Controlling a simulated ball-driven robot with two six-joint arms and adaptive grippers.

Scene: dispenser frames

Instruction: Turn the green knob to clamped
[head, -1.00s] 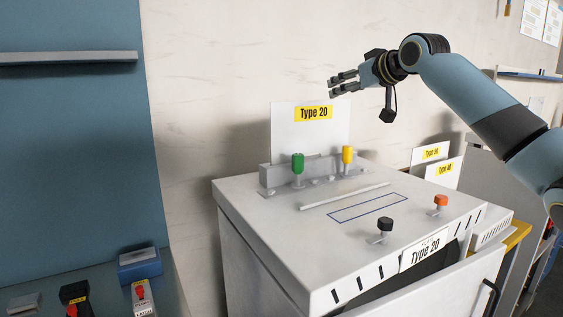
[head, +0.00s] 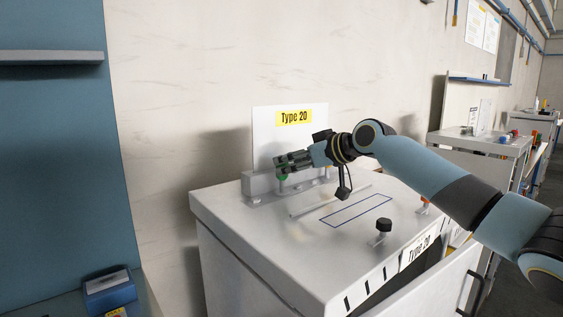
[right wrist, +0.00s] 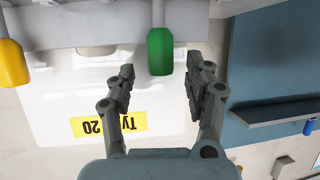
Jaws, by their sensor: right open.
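The green knob (right wrist: 160,52) shows in the right wrist view, its rounded end reaching into the gap between my fingertips. In the head view only a small part of the green knob (head: 283,177) shows, as my gripper covers most of it. My right gripper (right wrist: 161,78) is open, one finger on each side of the knob in the picture, with visible gaps. In the head view my right gripper (head: 279,165) is over the back of the white Type 20 cabinet. Whether it touches the knob cannot be told. My left gripper is not in view.
A yellow knob (right wrist: 12,62) is beside the green one, mostly hidden in the head view. Black (head: 383,226) and orange (head: 423,203) knobs stand toward the cabinet's front and right. A Type 20 sign (head: 265,140) stands behind. The cabinet top (head: 245,215) is clear at front left.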

